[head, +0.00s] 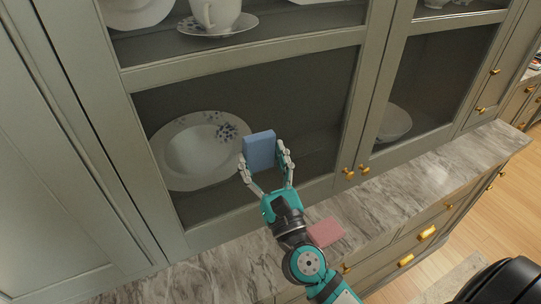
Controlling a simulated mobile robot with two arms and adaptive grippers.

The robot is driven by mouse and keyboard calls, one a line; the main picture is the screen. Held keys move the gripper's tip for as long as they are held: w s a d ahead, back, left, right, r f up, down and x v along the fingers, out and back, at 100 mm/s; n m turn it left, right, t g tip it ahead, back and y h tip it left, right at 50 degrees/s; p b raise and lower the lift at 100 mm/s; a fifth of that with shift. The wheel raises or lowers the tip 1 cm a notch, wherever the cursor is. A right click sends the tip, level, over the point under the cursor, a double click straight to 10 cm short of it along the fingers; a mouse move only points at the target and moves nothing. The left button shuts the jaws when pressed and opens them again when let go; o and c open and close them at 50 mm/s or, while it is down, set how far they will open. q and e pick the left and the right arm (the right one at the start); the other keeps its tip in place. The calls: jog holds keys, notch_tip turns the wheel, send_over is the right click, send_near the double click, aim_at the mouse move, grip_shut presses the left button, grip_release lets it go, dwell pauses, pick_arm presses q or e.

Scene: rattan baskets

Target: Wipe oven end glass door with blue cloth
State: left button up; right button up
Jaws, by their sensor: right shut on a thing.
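My right gripper (266,172) is shut on a blue block-like cloth (260,149), which sits between its two fingers. The gripper holds the blue cloth upright in front of the lower glass pane of a grey-green cabinet door (318,108). I cannot tell whether the cloth touches the glass. No oven is clearly visible; the glass door here belongs to the cabinet. My left gripper is not in view.
A pink block (326,232) lies on the marble counter (191,277) beside my right arm. Behind the glass are a patterned plate (190,150) and a white bowl (394,123). Gold knobs (348,173) stick out from the doors. Wooden floor is at right.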

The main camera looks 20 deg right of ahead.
jog(key=shift+s+a, duration=0.1)
jog(key=shift+a, duration=2.6)
jog(key=shift+s+f, duration=0.15)
jog(key=shift+s, duration=0.15)
jog(key=b, duration=0.2)
send_near(233, 155)
jog(key=shift+w+d+r, duration=0.1)
jog(key=shift+d+r, duration=0.05)
jog(key=shift+r, duration=0.5)
jog(key=shift+w+d+r, duration=0.1)
jog(key=shift+d+r, duration=0.05)
jog(key=shift+r, duration=0.55)
jog(key=shift+s, duration=0.15)
jog(key=shift+s+b, duration=0.5)
jog(key=shift+s, duration=0.9)
